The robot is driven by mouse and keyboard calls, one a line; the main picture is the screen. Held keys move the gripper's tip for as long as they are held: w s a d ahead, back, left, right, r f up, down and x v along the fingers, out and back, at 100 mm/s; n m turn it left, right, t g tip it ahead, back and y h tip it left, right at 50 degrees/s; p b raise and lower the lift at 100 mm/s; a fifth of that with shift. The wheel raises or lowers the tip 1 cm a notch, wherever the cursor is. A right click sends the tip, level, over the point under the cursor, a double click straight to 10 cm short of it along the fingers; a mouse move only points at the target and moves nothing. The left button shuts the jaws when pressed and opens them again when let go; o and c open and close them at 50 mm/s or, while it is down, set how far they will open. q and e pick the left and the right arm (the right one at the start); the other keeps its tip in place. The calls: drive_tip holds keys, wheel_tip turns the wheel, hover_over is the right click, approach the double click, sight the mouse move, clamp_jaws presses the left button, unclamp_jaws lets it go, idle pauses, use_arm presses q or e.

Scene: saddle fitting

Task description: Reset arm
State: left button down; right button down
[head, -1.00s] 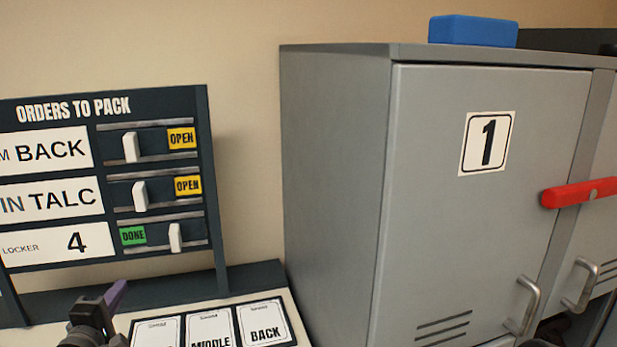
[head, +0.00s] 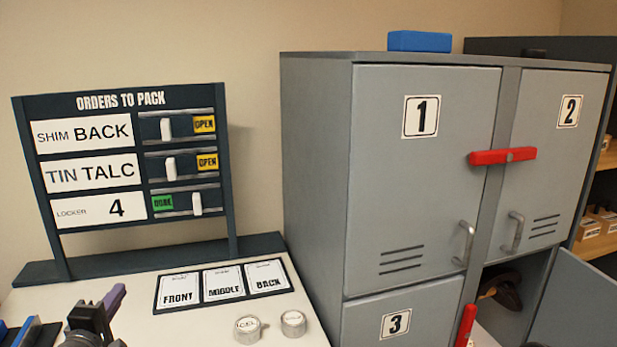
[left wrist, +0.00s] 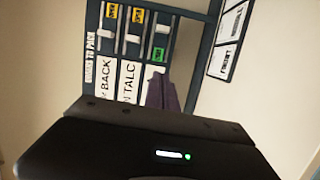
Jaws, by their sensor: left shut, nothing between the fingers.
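My left gripper (head: 116,298) is at the lower left of the head view, in front of the orders board and above the white tabletop. Its purple fingers are shut with nothing between them. The fingers also show in the left wrist view (left wrist: 163,95), with the board beyond them. My right gripper is in neither view. The orders board (head: 122,222) stands upright on the tabletop. Its SHIM BACK and TIN TALC rows show OPEN, and its LOCKER 4 row shows DONE.
A card strip (head: 222,285) marked FRONT, MIDDLE, BACK and two round tins (head: 248,329) lie on the table (head: 180,328). Grey lockers (head: 315,180) stand at right. Doors 1 and 2 are shut, with a red bar (head: 503,156) across their divide. A lower-right door (head: 585,305) hangs open.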

use_arm(q)
wheel_tip(320, 180, down, 10)
drive_tip(key=s+a+m+g+y, duration=0.1)
drive_tip(key=a+m+g, duration=0.15)
drive_tip(key=m, duration=0.25)
drive_tip(key=s+d+f+m+g+h, duration=0.1)
drive_tip(key=s+d+f+m+g, duration=0.15)
drive_tip(key=d+f, duration=0.4)
drive_tip(key=s+d+f+m+g+h, duration=0.1)
drive_tip(key=s+d+f+g, duration=0.15)
drive_tip(key=f, duration=0.65)
drive_tip(key=s+d+f+m+g+h, duration=0.2)
drive_tip(key=s+d+f+m+g, duration=0.2)
drive_tip(key=s+d+f, duration=0.5)
drive_tip(key=s+d+f+m+g+h, duration=0.2)
drive_tip(key=s+d+f+m+g, duration=0.2)
drive_tip(key=s+d+f, duration=0.6)
drive_tip(key=s+d+g, duration=0.1)
drive_tip(key=s+d, duration=0.1)
drive_tip(key=d, duration=0.2)
drive_tip(key=s+d+g, duration=0.1)
drive_tip(key=s+d, duration=0.1)
drive_tip(key=d, duration=0.2)
drive_tip(key=shift+s+d+h, duration=0.25)
drive_tip(key=shift+d+h, duration=0.15)
drive_tip(key=shift+f, duration=0.1)
drive_tip(key=shift+d, duration=0.1)
